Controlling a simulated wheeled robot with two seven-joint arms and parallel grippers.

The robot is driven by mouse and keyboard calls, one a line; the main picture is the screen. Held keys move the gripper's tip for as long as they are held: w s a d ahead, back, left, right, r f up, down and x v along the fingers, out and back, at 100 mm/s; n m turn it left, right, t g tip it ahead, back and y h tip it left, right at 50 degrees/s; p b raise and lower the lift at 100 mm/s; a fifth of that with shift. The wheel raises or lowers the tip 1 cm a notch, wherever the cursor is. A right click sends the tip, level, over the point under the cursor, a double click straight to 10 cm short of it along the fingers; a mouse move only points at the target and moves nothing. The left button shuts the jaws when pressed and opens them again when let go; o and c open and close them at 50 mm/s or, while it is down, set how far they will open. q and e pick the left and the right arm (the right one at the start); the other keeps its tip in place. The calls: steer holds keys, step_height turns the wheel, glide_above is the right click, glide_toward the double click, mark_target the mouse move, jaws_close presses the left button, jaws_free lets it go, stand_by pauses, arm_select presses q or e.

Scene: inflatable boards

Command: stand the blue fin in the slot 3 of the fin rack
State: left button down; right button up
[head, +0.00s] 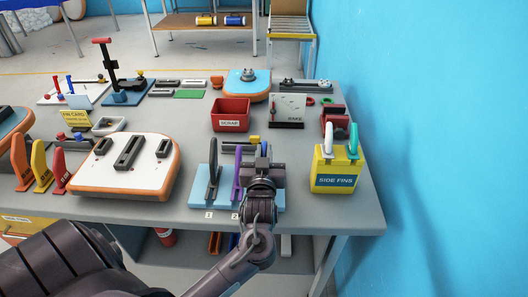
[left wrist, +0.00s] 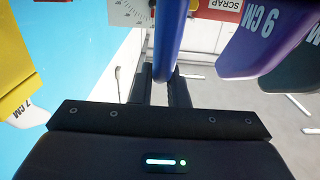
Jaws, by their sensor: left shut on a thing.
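The light-blue fin rack (head: 225,202) lies at the front of the table, with the labels 1 and 2 legible on its front edge. A black fin (head: 213,175) stands at slot 1 and a purple fin (head: 237,172) at slot 2. My left gripper (head: 262,165) is over the right part of the rack, where slot 3 is hidden behind it. In the left wrist view its fingers (left wrist: 160,85) are shut on the blue fin (left wrist: 168,40), which lies beside the purple fin (left wrist: 255,45). I cannot tell whether the blue fin's base is in the slot. My right gripper is not in view.
A yellow side-fins box (head: 335,180) stands close to the right of the rack. A white board with an orange edge (head: 125,165) lies to the left. A red scrap bin (head: 231,114) and a grey gauge plate (head: 288,108) stand behind. The table's front right corner is clear.

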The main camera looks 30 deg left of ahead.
arm_select(q)
steer(key=shift+f, duration=0.2)
steer(key=c, duration=1.3)
jaws_free()
steer(key=shift+c, duration=0.2)
steer(key=b+v, duration=0.1)
steer(key=v, duration=0.6)
steer(key=shift+s+d, duration=0.2)
steer(key=shift+s, duration=0.15)
